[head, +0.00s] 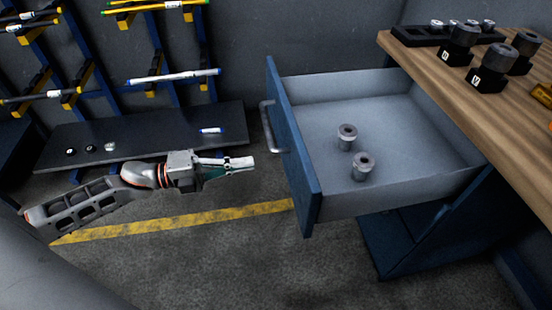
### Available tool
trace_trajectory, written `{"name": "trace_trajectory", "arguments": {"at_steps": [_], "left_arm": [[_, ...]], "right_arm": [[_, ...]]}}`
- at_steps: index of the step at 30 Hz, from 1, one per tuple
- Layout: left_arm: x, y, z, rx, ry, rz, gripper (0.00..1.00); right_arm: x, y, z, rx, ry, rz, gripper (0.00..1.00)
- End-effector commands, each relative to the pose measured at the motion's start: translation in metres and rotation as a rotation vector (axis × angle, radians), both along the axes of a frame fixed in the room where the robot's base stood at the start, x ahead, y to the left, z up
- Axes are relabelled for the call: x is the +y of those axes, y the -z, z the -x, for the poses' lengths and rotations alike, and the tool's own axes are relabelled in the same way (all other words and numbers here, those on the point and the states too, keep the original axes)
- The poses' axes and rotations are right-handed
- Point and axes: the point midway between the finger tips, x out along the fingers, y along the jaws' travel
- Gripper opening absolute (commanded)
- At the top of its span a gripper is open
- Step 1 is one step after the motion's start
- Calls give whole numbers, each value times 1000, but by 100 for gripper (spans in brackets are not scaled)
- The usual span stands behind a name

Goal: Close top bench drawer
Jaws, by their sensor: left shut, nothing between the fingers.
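The top bench drawer (400,190) stands pulled far out from under the wooden bench top. Its blue front panel (292,150) faces left and carries a grey bar handle (267,127). Two grey metal collars (347,137) (363,167) lie inside on the drawer floor. My left gripper (250,163) is shut and empty, to the left of the drawer front and a little below the handle, with a gap between its tips and the panel. My right gripper does not show.
The wooden bench top (495,105) holds several dark tool holders and a black rack (445,37). A blue wall rack with bars stands behind at left, above a dark shelf (140,137). A yellow line (170,224) crosses the clear floor below my left arm.

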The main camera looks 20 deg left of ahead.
Motion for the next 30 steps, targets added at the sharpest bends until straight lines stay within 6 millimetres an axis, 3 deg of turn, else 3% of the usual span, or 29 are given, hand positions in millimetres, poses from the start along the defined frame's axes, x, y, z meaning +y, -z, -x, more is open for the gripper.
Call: {"name": "trace_trajectory", "arguments": {"at_steps": [6, 13, 30], "left_arm": [[-33, -1, -22, -3, 1, 3, 0], [-57, 0, -38, 0, 0, 1, 0], [-65, 0, -44, 2, 0, 1, 0]], "right_arm": [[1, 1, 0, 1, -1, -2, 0], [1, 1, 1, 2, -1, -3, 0], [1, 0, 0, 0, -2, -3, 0]]}}
